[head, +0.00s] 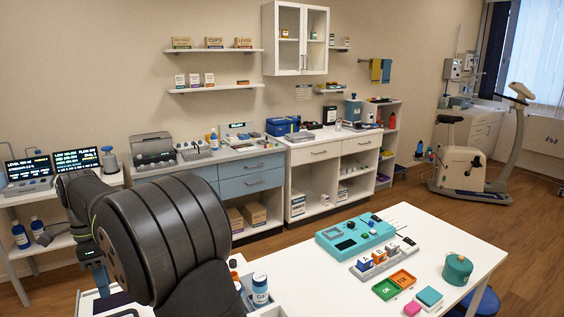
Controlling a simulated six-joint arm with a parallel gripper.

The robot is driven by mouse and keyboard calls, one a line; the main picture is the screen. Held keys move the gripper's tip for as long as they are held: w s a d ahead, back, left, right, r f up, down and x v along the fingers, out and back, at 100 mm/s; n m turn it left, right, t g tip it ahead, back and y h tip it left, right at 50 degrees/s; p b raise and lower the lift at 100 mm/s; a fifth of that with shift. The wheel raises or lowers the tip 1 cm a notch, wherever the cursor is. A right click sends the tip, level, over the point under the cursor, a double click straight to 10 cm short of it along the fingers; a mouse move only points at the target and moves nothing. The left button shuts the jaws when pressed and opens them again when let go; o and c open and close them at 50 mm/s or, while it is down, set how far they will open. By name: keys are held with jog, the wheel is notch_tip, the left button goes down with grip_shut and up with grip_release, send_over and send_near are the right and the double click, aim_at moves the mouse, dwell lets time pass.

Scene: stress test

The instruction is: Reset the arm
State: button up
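My arm fills the lower left of the head view as a large dark grey ribbed joint. It bends left, and a slimmer part hangs down from there with a small blue-lit band. What looks like my gripper (99,277) is at the lower end of that part, low at the left. Its fingers are too small and dark to tell open from shut, and I see nothing clearly held in it.
A white table (330,288) at front right bears a teal device (335,238), lettered blocks (379,257), green and orange trays (387,289) and a teal pot (457,269). White-blue bottles (260,289) stand close right of my arm. Counters line the back wall; open floor lies between.

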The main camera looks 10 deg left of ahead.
aim_at(114, 316)
jog(key=f, duration=0.4)
jog(key=s+d+f, duration=0.1)
jog(key=f, duration=0.1)
jog(key=shift+f, duration=0.4)
notch_tip(114, 316, up, 17)
jog(key=w+a, duration=0.2)
jog(key=w, duration=0.1)
jog(key=s+f, duration=0.1)
jog(key=f, duration=0.4)
jog(key=s+d+f, duration=0.1)
jog(key=f, duration=0.5)
jog(key=s+d+f, duration=0.1)
jog(key=f, duration=0.5)
jog(key=shift+f, duration=0.15)
jog(key=shift+s+d, duration=0.25)
